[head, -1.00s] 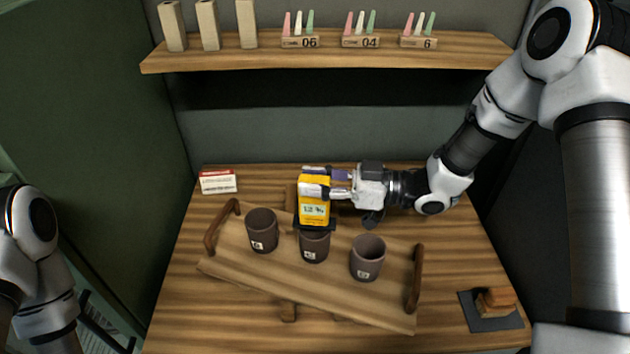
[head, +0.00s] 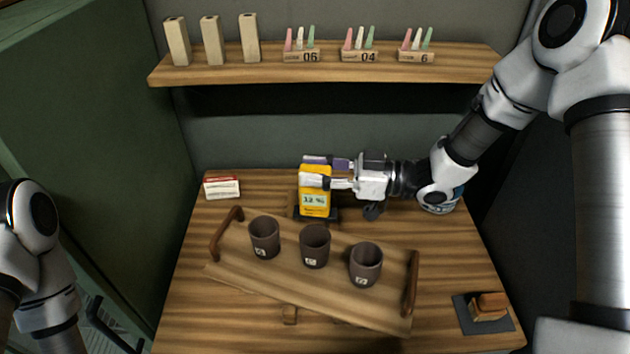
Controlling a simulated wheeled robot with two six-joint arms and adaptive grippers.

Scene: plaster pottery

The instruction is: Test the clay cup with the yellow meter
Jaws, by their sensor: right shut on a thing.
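The yellow meter (head: 314,203) is upright behind the tray, with a lit display that seems to read about 12 %. My right gripper (head: 314,171) is shut on its upper part, coming from the right. A dark part shows at the meter's lower end; I cannot tell whether it belongs to the meter or to a stand. Three dark brown clay cups with small pale labels stand upright on the tray (head: 240,271): a left cup (head: 265,238), a middle cup (head: 315,247) and a right cup (head: 366,265). The meter is just behind the middle cup, apart from it. My left gripper is out of view.
The slanted wooden tray has raised handles at both ends. A red and white box (head: 221,187) lies at the back left. A wooden block on a dark mat (head: 504,324) is at the front right. A shelf (head: 330,69) with blocks and cone holders hangs above.

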